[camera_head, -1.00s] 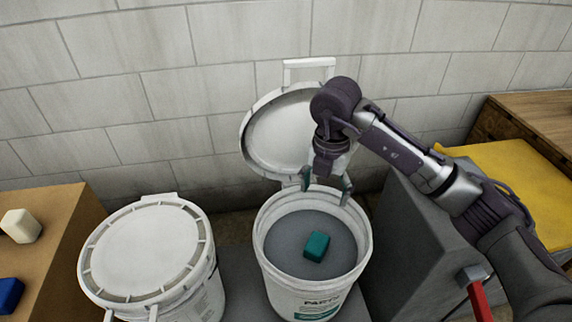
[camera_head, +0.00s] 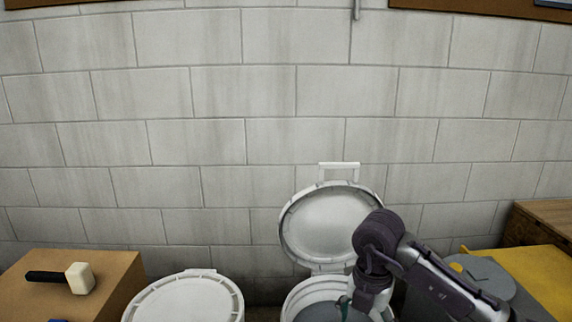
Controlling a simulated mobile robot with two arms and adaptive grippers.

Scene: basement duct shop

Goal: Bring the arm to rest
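My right arm comes in from the right, and its gripper (camera_head: 352,304) is low over the open white bucket (camera_head: 300,297) at the bottom edge. One greenish finger shows at the bucket's mouth; the rest of the gripper is cut off by the frame or hidden by the wrist, so its opening cannot be told. The bucket's lid (camera_head: 330,224) stands raised behind it against the wall. The teal block inside the bucket is out of sight now. My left gripper is not in view.
A closed white bucket (camera_head: 188,300) stands to the left. A mallet (camera_head: 80,278) lies on a brown bench (camera_head: 30,300) at far left. A yellow surface (camera_head: 545,280) with a grey round-topped object (camera_head: 487,274) is at right. A block wall (camera_head: 200,140) closes off the back.

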